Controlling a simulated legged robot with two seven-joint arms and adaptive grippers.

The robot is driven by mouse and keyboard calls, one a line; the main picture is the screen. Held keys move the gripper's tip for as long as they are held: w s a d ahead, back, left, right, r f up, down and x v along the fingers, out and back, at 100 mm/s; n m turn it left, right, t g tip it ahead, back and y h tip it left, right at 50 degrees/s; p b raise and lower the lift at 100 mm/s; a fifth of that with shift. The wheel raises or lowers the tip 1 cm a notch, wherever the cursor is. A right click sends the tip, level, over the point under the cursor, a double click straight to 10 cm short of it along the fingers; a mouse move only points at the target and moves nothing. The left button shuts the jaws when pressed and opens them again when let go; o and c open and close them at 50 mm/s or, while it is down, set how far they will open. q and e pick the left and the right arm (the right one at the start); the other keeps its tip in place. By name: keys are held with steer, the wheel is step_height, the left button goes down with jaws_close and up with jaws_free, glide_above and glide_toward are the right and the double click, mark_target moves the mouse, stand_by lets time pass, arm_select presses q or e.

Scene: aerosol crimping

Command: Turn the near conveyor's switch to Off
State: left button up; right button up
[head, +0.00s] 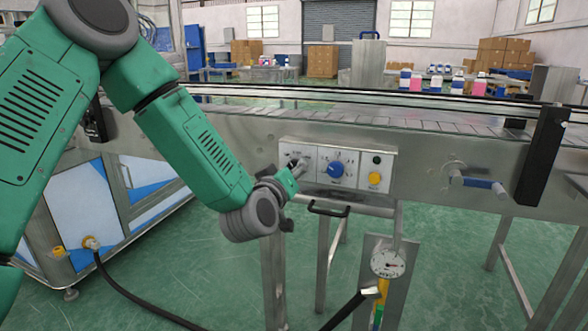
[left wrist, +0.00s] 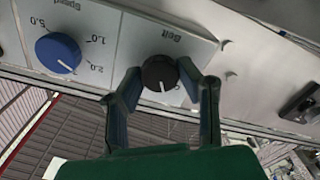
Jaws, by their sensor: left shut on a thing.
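The near conveyor's control panel (head: 319,178) is a light metal plate on the side of the conveyor. In the left wrist view, upside down, a black knob (left wrist: 159,73) labelled "Belt" has a white pointer line toward the bottom of the picture. My left gripper (head: 296,169) is at the panel's left part. In the left wrist view its two fingers (left wrist: 164,82) are shut on the black knob, one on each side. In the head view the gripper mostly hides this knob. My right gripper is in neither view.
A blue speed knob (head: 335,170) sits right of the gripper, with a yellow button (head: 375,178) beyond it. A black handle (head: 328,209) hangs below the panel, and a round gauge (head: 388,262) stands lower right. A blue crank handle (head: 478,183) projects farther right.

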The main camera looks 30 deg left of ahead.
arm_select(q)
steer(key=shift+a+n, duration=0.15)
steer(key=shift+n, duration=1.55)
steer(key=shift+f+n, duration=0.1)
steer(key=shift+n, duration=0.2)
steer(key=o, duration=1)
steer(key=shift+o, duration=0.7)
steer(key=shift+a, duration=0.1)
steer(key=shift+s, duration=0.1)
steer(key=v, duration=0.7)
steer(key=shift+s, duration=0.2)
steer(key=shift+f, duration=0.15)
